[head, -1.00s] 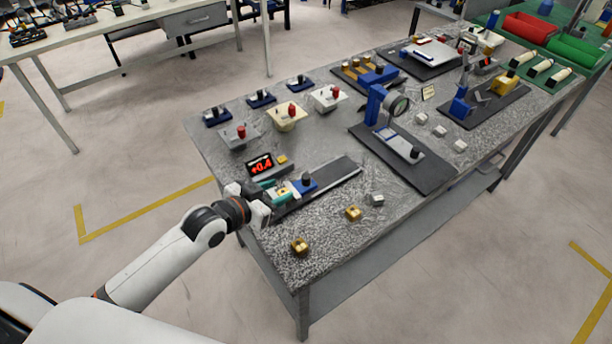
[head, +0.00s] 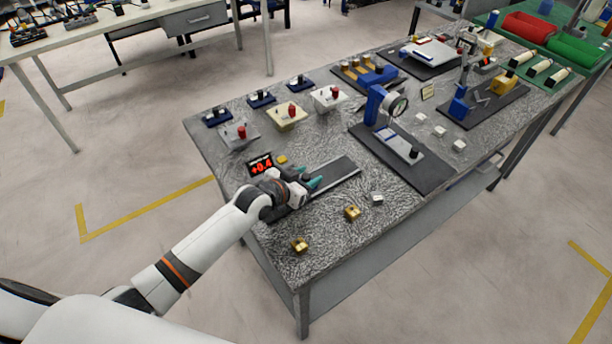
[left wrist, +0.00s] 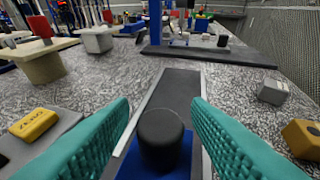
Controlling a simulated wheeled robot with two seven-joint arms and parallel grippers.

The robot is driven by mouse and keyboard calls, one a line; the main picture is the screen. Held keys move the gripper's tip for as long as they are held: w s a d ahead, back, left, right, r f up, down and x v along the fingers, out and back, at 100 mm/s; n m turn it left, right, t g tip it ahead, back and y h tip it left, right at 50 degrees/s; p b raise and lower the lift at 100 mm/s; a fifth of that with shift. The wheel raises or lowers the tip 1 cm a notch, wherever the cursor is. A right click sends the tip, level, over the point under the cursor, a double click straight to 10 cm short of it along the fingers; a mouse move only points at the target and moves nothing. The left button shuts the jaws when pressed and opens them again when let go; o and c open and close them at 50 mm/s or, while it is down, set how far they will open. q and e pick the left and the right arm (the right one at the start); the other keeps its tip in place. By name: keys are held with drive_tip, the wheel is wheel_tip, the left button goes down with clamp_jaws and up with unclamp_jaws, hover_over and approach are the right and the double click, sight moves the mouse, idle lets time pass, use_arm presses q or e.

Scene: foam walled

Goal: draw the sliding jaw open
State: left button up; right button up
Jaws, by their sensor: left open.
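The sliding jaw (left wrist: 180,163) is a blue block with an upright black knob (left wrist: 161,136), low in the middle of the left wrist view. It sits on a long dark rail (head: 336,172), which also shows running away ahead in the left wrist view (left wrist: 174,92). My left gripper (head: 312,179) is open, its teal fingers on either side of the knob with gaps visible. In the head view the gripper and wrist hide most of the jaw. The display (head: 261,165) beside the rail reads +0.4. My right gripper is not in view.
A yellow ZERO button (left wrist: 33,124) lies left of the rail. Brass (head: 352,212) and grey (head: 377,198) blocks lie to its right. A blue stand with a magnifier (head: 396,106) is beyond the rail. Boxes with red knobs (head: 291,111) stand behind.

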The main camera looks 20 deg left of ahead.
use_arm(q)
drive_tip(key=shift+c, duration=0.5)
clamp_jaws()
drive_tip(key=shift+w+d+b, duration=0.45)
drive_tip(key=shift+w+d, duration=0.45)
drive_tip(key=shift+w, duration=0.25)
drive_tip(key=shift+w+d, duration=0.25)
drive_tip(key=shift+w, duration=0.05)
drive_tip(key=shift+o, duration=0.5)
unclamp_jaws()
drive_tip(key=shift+s, duration=0.1)
drive_tip(key=v, duration=1.2)
drive_tip(key=shift+r+b, duration=0.1)
drive_tip(key=shift+b, duration=0.25)
